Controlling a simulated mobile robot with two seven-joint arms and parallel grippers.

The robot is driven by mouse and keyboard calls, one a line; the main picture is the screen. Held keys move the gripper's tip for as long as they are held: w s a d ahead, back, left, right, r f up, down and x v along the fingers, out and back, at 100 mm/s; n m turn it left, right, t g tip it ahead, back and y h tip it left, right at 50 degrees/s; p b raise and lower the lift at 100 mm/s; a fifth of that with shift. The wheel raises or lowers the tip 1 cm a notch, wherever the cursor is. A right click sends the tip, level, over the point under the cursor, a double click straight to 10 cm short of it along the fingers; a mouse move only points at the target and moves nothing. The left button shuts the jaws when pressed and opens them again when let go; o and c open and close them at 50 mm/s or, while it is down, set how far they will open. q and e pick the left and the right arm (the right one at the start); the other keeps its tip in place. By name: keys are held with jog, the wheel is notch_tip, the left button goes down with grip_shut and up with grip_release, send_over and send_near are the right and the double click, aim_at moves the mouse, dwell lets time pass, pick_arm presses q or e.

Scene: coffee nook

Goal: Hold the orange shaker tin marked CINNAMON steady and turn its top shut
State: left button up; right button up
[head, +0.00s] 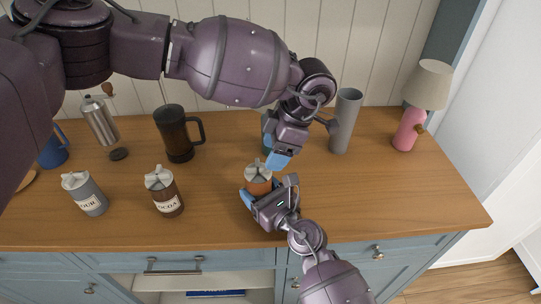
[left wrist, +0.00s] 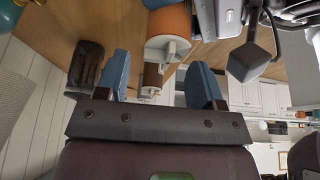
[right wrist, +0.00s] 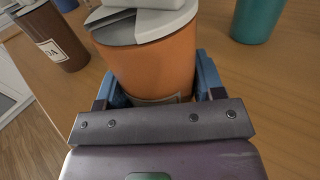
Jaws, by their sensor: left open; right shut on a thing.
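The orange shaker tin (head: 259,184) stands upright on the wooden counter. Its grey top (head: 258,168) carries a raised grip. My right gripper (head: 262,199) is shut around the tin's body, and in the right wrist view the blue fingers sit on both sides of the orange tin (right wrist: 155,65). A pale label shows low on it there, mostly hidden, so its word cannot be read. My left gripper (head: 279,158) is open and empty, above and just behind the tin. In the left wrist view the tin (left wrist: 170,22) and its top lie beyond the open fingers (left wrist: 163,85).
The brown COCOA shaker (head: 166,194) and a grey shaker (head: 86,194) stand to the left. A dark mug (head: 178,135) is behind them. A grey cylinder (head: 346,120) and a pink lamp (head: 409,128) stand at right. A teal cup is partly hidden behind my left gripper. The counter right of the tin is clear.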

pick_arm(q)
jog(key=v, duration=0.9)
jog(key=shift+r, duration=0.25)
pick_arm(e)
jog(key=o, duration=1.1)
jog(key=shift+c, duration=0.2)
